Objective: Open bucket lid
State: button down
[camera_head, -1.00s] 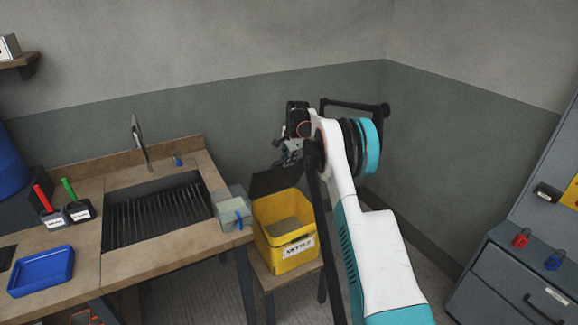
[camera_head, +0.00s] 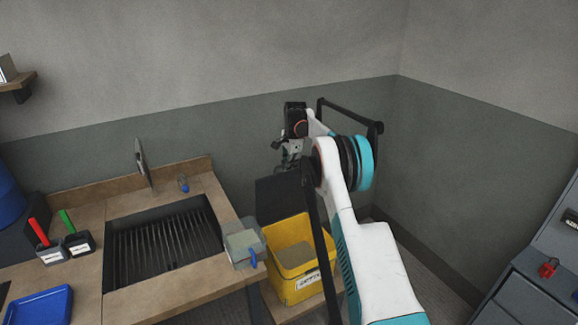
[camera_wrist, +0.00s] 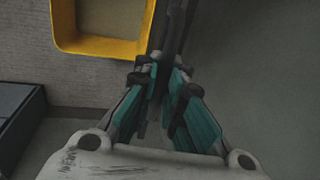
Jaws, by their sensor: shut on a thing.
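The yellow bucket (camera_head: 310,285) stands beside the sink bench, open at the top, with greyish contents inside. Its dark lid (camera_head: 277,199) stands raised, close to upright, at the back of the bucket. My gripper (camera_head: 284,160) is at the lid's upper edge, partly hidden by my arm. In the wrist view, my gripper's fingers (camera_wrist: 163,68) are closed on the thin dark lid (camera_wrist: 177,25), seen nearly edge-on. The bucket's yellow rim (camera_wrist: 100,46) shows at the upper left of that view.
A clear container with a blue handle (camera_head: 242,248) sits on the bench corner next to the bucket. The sink (camera_head: 165,240) and blue tray (camera_head: 40,304) are to the left. A grey wall stands close behind the lid. Grey drawers (camera_head: 530,300) are at the right.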

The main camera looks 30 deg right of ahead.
jog(key=c, duration=1.7)
grip_release()
jog(key=shift+r, duration=0.1)
notch_tip(320, 180, up, 12)
jog(key=s, duration=0.2)
jog(key=shift+s, duration=0.15)
jog(key=shift+f, duration=0.2)
jog(key=shift+a, duration=0.1)
